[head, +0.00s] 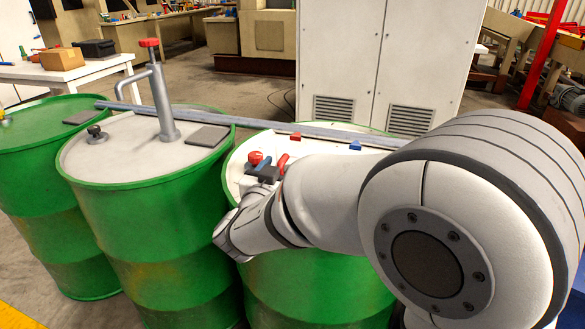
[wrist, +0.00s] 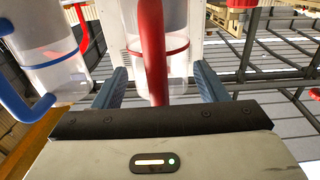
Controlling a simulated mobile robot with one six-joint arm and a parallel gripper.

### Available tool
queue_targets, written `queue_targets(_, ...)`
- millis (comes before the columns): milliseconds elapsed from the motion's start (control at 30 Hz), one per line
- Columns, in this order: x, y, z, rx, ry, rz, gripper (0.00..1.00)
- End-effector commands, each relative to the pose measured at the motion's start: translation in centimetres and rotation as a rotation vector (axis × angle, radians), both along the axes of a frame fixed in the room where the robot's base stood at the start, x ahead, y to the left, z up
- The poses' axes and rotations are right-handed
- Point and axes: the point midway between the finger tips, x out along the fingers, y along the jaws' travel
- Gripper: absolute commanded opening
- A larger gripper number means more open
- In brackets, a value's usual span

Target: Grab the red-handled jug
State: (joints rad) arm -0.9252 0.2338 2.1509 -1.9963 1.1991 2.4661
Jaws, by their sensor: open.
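In the wrist view a clear jug (wrist: 176,62) with a red band stands just ahead. Its thick red handle (wrist: 153,50) is nearest me and runs down between the two blue-grey fingers of my gripper (wrist: 159,84). The fingers are open, with gaps on both sides of the handle. In the head view my gripper (head: 264,171) is over the right green drum, beside a red curved piece (head: 282,162) that looks like the handle. The jug's body is not clear there.
A clear jug with a blue band and handle (wrist: 52,72) stands at left in the wrist view, close to the left finger. A red curved piece (wrist: 82,28) is beside it. The right drum (head: 320,290) also bears small red and blue blocks. A grey rail (head: 250,122) crosses behind.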

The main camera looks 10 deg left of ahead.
Motion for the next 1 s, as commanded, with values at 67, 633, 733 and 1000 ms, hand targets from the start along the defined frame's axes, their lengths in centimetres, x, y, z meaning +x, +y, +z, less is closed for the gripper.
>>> queue_targets(67, 0.0, -0.03, 0.0, 0.0, 0.0, -0.001, 0.6)
queue_targets(633, 0.04, -0.1, -0.01, 0.0, 0.0, -0.002, 0.13)
queue_targets(733, 0.04, -0.11, -0.01, 0.0, 0.0, -0.002, 0.05)
queue_targets(1000, 0.06, -0.15, -0.02, 0.0, 0.0, -0.003, 0.0)
